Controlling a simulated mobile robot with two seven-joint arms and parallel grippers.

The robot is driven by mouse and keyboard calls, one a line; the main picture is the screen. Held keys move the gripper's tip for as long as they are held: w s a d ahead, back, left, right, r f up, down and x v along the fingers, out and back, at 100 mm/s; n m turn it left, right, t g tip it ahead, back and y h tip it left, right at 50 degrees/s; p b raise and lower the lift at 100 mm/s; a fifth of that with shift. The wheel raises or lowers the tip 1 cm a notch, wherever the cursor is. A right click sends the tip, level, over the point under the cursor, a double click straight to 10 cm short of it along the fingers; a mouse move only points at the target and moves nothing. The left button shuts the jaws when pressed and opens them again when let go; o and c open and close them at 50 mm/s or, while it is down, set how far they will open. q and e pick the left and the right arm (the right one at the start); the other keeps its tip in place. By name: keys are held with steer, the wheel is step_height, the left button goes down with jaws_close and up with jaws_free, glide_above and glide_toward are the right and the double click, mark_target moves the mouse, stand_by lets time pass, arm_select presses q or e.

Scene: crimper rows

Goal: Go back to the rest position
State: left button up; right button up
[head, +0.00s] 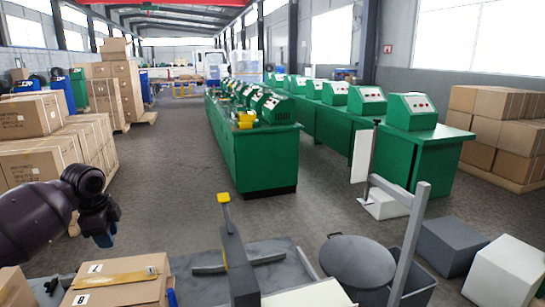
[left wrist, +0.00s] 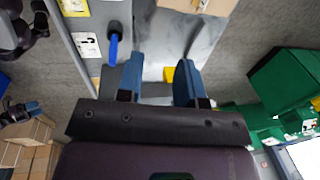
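My left arm comes in from the left edge in the head view, and its gripper (head: 108,237) hangs above the floor, left of the near worktop. In the left wrist view the two blue fingers of the left gripper (left wrist: 160,72) stand wide apart with nothing between them.
Stacked cartons (head: 40,150) stand left, green benches (head: 262,160) ahead. The aisle between them is clear.

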arm_select(q)
steer(key=s+d+f+n+h, duration=0.1)
steer(key=s+d+f+n, duration=0.1)
steer(key=s+d+f, duration=0.65)
steer(key=s+d+f+n, duration=0.2)
steer(key=s+d+f, duration=0.4)
steer(key=s+f, duration=0.55)
steer(key=s+r+n+t+y, duration=0.2)
steer(key=s+n, duration=0.9)
steer(key=s, duration=0.9)
steer(key=w+f+t+b, duration=0.3)
steer(key=f, duration=0.5)
steer(key=w+f+m+t+h+b, duration=0.1)
steer(key=w+f+t+b, duration=0.2)
steer(key=f, duration=0.5)
steer(key=shift+w+a+f+t, duration=0.15)
steer(key=shift+w+a+t, duration=0.1)
steer(key=shift+t, duration=0.25)
arm_select(e)
step_height(320, 180, down, 7)
steer(key=shift+a+g, duration=0.15)
steer(key=shift+g, duration=0.15)
steer(key=shift+r, duration=0.15)
